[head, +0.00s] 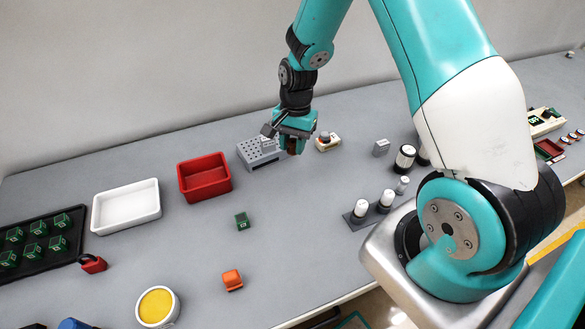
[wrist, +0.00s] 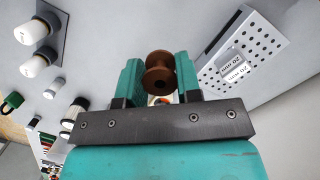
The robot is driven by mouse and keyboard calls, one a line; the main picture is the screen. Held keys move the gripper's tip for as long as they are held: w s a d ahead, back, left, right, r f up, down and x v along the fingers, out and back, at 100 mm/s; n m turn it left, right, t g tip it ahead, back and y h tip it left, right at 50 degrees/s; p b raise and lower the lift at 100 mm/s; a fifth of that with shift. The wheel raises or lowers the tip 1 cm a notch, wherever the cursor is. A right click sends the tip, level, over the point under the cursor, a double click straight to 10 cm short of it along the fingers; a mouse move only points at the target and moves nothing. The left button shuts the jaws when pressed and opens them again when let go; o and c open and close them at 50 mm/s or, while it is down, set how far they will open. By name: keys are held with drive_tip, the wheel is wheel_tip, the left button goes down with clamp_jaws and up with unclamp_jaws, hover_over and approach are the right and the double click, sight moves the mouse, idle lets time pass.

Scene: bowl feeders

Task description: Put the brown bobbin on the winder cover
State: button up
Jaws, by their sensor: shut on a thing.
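The brown bobbin (wrist: 159,76) is between the two fingers of my gripper (wrist: 159,84) in the wrist view, its round flange towards the camera. My gripper hides part of the box in the head view.
A red bin (head: 204,178) and a white bin (head: 126,207) stand left of the perforated box. White-topped posts on a dark plate (head: 357,221) stand nearer. The table around the green cube (head: 242,221) is clear.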

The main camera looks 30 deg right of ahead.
sight(268, 203)
wheel_tip(268, 203, up, 7)
drive_tip(key=shift+f+b, duration=0.1)
drive_tip(key=shift+b, duration=0.35)
drive_tip(key=s+a+f+n, duration=0.1)
drive_tip(key=f+n, duration=0.2)
drive_tip(key=f, duration=0.1)
drive_tip(key=s+f+n+h, duration=0.1)
drive_tip(key=s+f+n, duration=0.1)
drive_tip(key=f+n, duration=0.2)
drive_tip(key=s+a+f+n+b, duration=0.1)
drive_tip(key=f+n, duration=0.2)
drive_tip(key=f, duration=0.3)
drive_tip(key=shift+s+a+n+g+h, duration=0.15)
drive_tip(key=shift+a+n+g+h, duration=0.15)
drive_tip(key=shift+n+g, duration=0.1)
drive_tip(key=shift+s+f+n, duration=0.2)
drive_tip(key=shift+f+n, duration=0.1)
drive_tip(key=shift+w, duration=0.1)
